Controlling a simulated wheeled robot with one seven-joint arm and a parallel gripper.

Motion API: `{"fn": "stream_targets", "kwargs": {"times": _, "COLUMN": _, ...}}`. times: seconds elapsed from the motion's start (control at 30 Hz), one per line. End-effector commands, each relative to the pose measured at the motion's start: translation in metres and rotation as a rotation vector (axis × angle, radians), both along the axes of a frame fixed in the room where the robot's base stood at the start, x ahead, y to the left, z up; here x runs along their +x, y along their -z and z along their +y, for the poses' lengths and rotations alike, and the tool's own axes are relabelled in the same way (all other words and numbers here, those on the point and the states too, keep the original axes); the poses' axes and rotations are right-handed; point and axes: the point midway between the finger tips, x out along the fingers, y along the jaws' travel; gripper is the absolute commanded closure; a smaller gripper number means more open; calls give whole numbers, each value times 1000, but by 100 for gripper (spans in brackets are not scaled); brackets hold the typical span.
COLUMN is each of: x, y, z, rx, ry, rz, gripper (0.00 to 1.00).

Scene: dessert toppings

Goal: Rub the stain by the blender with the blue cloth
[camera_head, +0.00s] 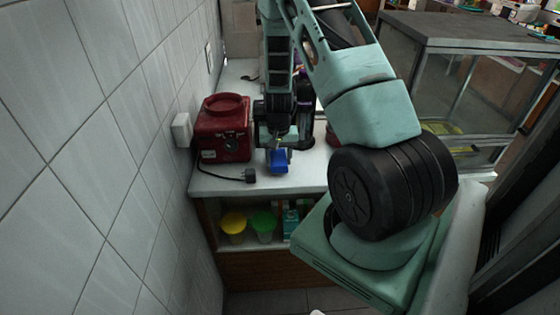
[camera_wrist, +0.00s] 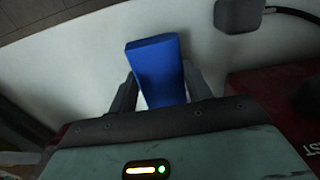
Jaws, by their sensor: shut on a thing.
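The blue cloth (camera_head: 278,161) looks like a small folded block. In the wrist view the cloth (camera_wrist: 158,70) stands out between the two dark fingers of my gripper (camera_wrist: 160,92), which is shut on it. In the head view my gripper (camera_head: 278,148) is low over the white counter, near its front edge, to the right of a red boxy appliance (camera_head: 222,130). I cannot tell whether the cloth touches the counter. I cannot make out a stain in either view, nor surely tell which thing is the blender; my arm hides part of the counter.
A black plug (camera_head: 250,175) on a cord lies left of the cloth, near the edge of the white counter (camera_head: 225,185). A tiled wall (camera_head: 120,150) bounds the left side. A glass case (camera_head: 465,80) stands right. Yellow (camera_head: 233,224) and green (camera_head: 263,222) tubs sit on a shelf below.

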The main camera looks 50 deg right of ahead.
Motion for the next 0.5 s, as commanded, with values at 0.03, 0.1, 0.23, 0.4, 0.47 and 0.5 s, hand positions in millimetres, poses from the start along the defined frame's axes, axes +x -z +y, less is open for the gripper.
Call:
{"fn": "stream_targets", "kwargs": {"times": 0.03, "x": -1, "y": -7, "z": 0, "rx": 1, "ry": 1, "rz": 3, "gripper": 75}}
{"fn": "stream_targets", "kwargs": {"times": 0.1, "x": 0, "y": -14, "z": -1, "rx": 0, "ry": 1, "rz": 3, "gripper": 75}}
{"fn": "stream_targets", "kwargs": {"times": 0.23, "x": 3, "y": -25, "z": -1, "rx": -1, "ry": 1, "rz": 2, "gripper": 75}}
{"fn": "stream_targets", "kwargs": {"times": 0.4, "x": 5, "y": -41, "z": -2, "rx": 0, "ry": 0, "rz": 3, "gripper": 75}}
{"fn": "stream_targets", "kwargs": {"times": 0.47, "x": 6, "y": -46, "z": -2, "rx": 0, "ry": 0, "rz": 3, "gripper": 75}}
{"fn": "stream_targets", "kwargs": {"times": 0.5, "x": 6, "y": -49, "z": -2, "rx": 0, "ry": -1, "rz": 3, "gripper": 75}}
